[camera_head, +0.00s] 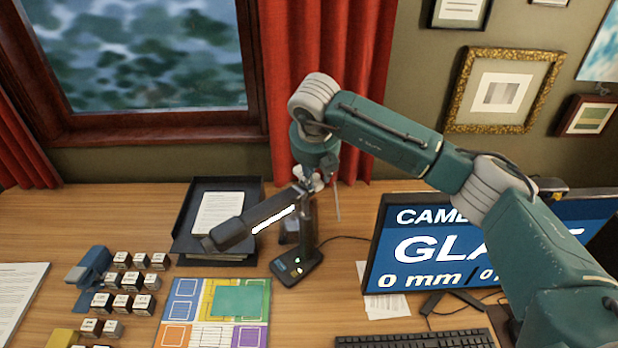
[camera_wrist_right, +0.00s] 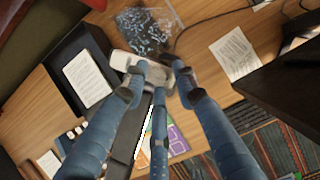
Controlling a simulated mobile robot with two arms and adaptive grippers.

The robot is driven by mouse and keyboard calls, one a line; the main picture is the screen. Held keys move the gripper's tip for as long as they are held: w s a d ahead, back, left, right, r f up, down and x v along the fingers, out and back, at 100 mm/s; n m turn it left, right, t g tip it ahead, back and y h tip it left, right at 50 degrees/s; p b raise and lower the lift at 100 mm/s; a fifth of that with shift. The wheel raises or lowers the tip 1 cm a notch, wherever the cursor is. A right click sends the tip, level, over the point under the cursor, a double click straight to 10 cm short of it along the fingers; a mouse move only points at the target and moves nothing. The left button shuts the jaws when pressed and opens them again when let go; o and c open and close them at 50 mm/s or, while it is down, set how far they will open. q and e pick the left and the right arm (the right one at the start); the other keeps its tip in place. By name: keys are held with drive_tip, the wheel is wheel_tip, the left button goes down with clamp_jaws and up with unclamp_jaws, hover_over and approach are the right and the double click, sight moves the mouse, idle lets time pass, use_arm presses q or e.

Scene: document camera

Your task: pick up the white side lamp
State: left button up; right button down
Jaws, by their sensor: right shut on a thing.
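The document camera stands on the desk, with a dark base (camera_head: 297,265), an upright post and a long dark bar (camera_head: 243,224) carrying a bright white strip (camera_head: 273,220). My right gripper (camera_head: 318,181) is at the top of the post, reaching down from above. In the wrist view its blue fingers (camera_wrist_right: 152,78) are closed around a white piece (camera_wrist_right: 128,63), which looks like the white side lamp. The fingers partly hide it, and I cannot tell whether it is apart from the post. My left gripper is in neither view.
A black tray (camera_head: 185,240) with papers is behind the bar. Small labelled blocks (camera_head: 132,280) and a coloured mat (camera_head: 200,285) lie in front. A monitor (camera_head: 375,270) and keyboard (camera_head: 415,341) are at right. A cable (camera_head: 345,238) runs from the base.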

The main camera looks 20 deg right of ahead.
drive_tip(key=shift+w+r+b, duration=0.1)
drive_tip(key=shift+r+b, duration=0.3)
drive_tip(key=shift+r, duration=0.2)
wheel_tip(320, 180, up, 8)
drive_tip(key=b, duration=0.3)
drive_tip(key=shift+f, duration=0.25)
wheel_tip(320, 180, up, 10)
drive_tip(key=b, duration=0.3)
drive_tip(key=f+p, duration=0.1)
drive_tip(key=f, duration=0.4)
drive_tip(key=f+p, duration=0.1)
drive_tip(key=f, duration=0.4)
drive_tip(key=shift+d+f+p, duration=0.2)
drive_tip(key=shift+f+p, duration=0.15)
drive_tip(key=shift+f+n, duration=0.2)
drive_tip(key=shift+n, duration=0.1)
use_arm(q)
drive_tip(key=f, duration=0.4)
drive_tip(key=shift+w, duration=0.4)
use_arm(e)
drive_tip(key=shift+a, duration=0.15)
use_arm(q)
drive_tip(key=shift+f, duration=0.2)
